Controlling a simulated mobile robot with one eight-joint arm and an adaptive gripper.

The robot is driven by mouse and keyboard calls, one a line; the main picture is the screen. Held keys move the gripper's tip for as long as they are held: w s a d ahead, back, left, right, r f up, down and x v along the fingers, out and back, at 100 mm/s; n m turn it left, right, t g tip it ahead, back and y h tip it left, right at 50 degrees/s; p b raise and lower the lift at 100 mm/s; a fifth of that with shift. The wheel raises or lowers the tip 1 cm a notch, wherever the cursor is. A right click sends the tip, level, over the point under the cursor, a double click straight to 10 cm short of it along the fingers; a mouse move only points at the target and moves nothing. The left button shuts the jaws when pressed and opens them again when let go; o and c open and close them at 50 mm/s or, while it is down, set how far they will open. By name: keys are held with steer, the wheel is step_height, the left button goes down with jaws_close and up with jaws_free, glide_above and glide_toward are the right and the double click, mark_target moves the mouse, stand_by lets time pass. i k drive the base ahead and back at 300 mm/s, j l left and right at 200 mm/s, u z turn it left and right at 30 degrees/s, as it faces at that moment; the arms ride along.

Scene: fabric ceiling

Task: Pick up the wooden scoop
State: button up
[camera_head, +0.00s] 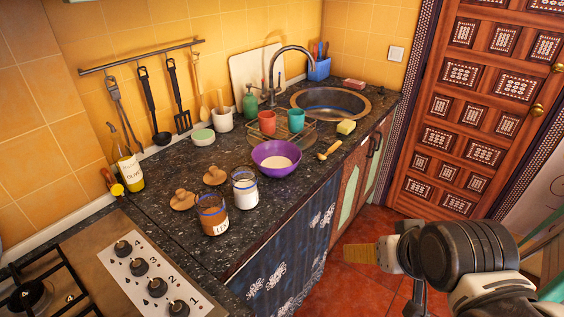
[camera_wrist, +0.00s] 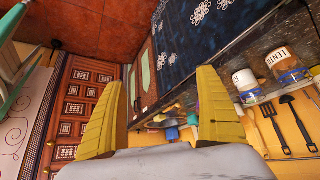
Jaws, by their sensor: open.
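A small wooden scoop (camera_head: 329,151) lies on the dark speckled countertop (camera_head: 305,165) near its front edge, right of the purple bowl (camera_head: 276,158) in the head view. My gripper (camera_head: 362,253) is in front of the counter, apart from the scoop and over the red floor. In the wrist view its two yellow fingers (camera_wrist: 156,110) are spread wide with nothing between them. I cannot make out the scoop in the wrist view.
A yellow sponge (camera_head: 346,127), a dish rack (camera_head: 283,133) with two cups and a sink (camera_head: 330,103) stand behind the scoop. Two jars (camera_head: 213,221) are left of the bowl. A carved wooden door (camera_head: 466,110) is at the right. The floor before the counter is clear.

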mark_target(333, 148)
steer(key=i+u, duration=0.25)
steer(key=i, duration=0.25)
steer(key=i+l+u, duration=0.25)
steer(key=i, duration=0.3)
steer(key=i+l+u, duration=0.2)
steer(key=i, duration=0.3)
